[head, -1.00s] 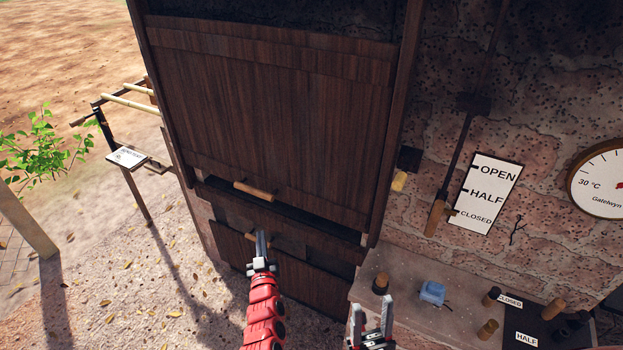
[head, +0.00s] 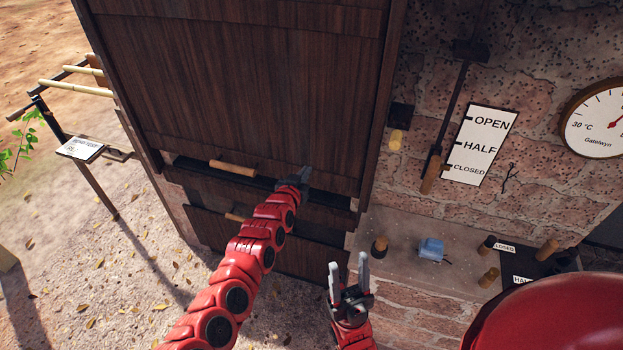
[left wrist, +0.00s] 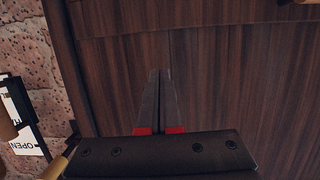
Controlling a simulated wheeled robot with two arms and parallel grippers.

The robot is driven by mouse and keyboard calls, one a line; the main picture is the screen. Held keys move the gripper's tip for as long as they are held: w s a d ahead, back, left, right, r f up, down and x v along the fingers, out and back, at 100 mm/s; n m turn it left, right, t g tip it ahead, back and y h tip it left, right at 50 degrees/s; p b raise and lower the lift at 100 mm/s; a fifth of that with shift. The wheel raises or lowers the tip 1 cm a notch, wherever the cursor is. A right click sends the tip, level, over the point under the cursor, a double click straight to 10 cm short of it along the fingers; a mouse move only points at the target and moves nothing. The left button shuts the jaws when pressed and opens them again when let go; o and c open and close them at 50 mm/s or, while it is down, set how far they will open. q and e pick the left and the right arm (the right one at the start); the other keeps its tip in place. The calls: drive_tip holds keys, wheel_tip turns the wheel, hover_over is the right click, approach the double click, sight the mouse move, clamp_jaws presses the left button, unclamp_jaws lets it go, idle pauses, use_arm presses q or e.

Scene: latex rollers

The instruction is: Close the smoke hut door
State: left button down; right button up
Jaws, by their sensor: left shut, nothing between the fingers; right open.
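The smoke hut door (head: 240,90) is a dark brown wooden panel in a frame, with a light wooden handle (head: 232,168) near its bottom edge. A dark gap shows below that edge, above a lower wooden panel with a second handle (head: 236,217). My left gripper (head: 305,177) is shut and empty in front of the door's lower right part, to the right of the handle. In the left wrist view its closed fingers (left wrist: 156,98) point at the dark boards (left wrist: 220,75); I cannot tell whether they touch. My right gripper (head: 348,270) is open and empty, lower right.
A stone ledge (head: 400,255) right of the door holds a blue object (head: 431,249) and several wooden-topped pieces. A lever (head: 432,172) hangs beside an OPEN/HALF/CLOSED sign (head: 480,145). A bamboo rack (head: 75,90) stands left. Ground in front is clear.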

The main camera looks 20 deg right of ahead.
sight(315, 166)
use_arm(q)
drive_tip(key=w+d, duration=0.2)
drive_tip(key=w, duration=0.1)
drive_tip(key=shift+d, duration=0.3)
drive_tip(key=shift+w+d+f, duration=0.15)
drive_tip(key=shift+d+f, duration=0.1)
drive_tip(key=shift+f, duration=0.2)
drive_tip(key=shift+w+d+b, duration=0.15)
drive_tip(key=shift+w+b, duration=0.15)
drive_tip(key=shift+w, duration=0.05)
drive_tip(key=shift+w+d+f, duration=0.1)
drive_tip(key=shift+w+f, duration=0.05)
drive_tip(key=shift+f, duration=0.6)
drive_tip(key=shift+w+f, duration=0.15)
drive_tip(key=shift+f, duration=0.6)
drive_tip(key=shift+w+f, duration=0.1)
drive_tip(key=shift+f, duration=0.4)
drive_tip(key=shift+r, duration=0.1)
